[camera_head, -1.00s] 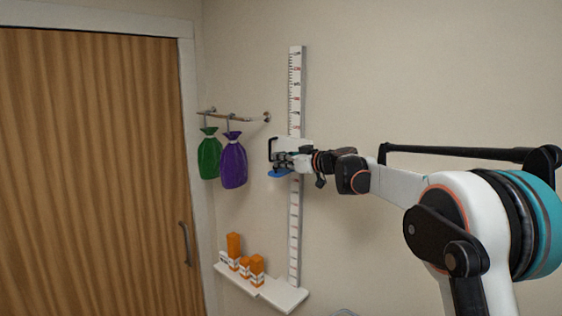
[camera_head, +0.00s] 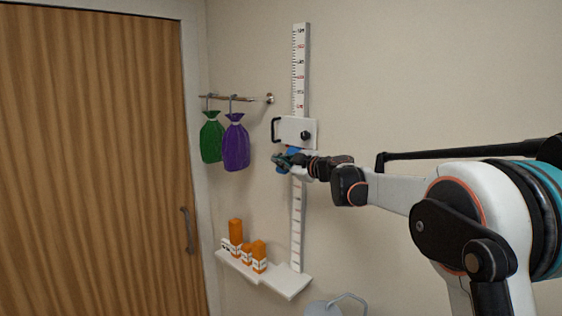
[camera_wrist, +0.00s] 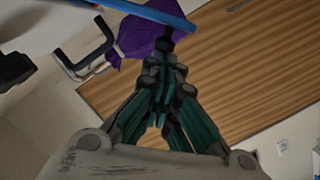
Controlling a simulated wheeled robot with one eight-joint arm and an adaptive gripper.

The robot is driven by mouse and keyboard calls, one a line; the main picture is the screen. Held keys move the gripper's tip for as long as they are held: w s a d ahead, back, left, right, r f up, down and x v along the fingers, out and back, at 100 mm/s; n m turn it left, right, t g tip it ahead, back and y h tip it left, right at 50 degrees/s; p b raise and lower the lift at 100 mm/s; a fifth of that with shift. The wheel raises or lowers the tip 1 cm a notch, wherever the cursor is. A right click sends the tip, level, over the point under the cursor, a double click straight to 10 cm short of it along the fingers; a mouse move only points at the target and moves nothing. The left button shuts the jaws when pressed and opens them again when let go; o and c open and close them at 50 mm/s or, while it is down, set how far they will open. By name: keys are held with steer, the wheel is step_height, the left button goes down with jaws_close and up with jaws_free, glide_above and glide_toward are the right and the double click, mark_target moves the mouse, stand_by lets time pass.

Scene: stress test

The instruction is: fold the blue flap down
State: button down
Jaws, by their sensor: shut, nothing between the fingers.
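The blue flap (camera_head: 293,151) is at the lower edge of the white sliding head (camera_head: 292,128) on the ruler post. My gripper and wrist cover most of it in the head view, so its exact angle cannot be told. Blue shows above and below my gripper (camera_head: 277,161). In the wrist view the flap (camera_wrist: 150,10) appears as a thin blue strip across the top, just beyond the fingertips (camera_wrist: 164,45). My gripper is shut and empty, just below the head. Whether the fingertips touch the flap is unclear.
The head has a black handle (camera_head: 275,130) and a black knob (camera_head: 305,135). Green (camera_head: 211,138) and purple (camera_head: 236,145) bags hang left of my gripper. A wooden door (camera_head: 95,160) is at left.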

steer(key=w+d+f+b, duration=0.3)
steer(key=w+f+b, duration=0.1)
steer(key=f, duration=0.3)
steer(key=shift+f, duration=0.2)
steer(key=shift+w+d, duration=0.1)
stand_by(0.4)
stand_by(0.4)
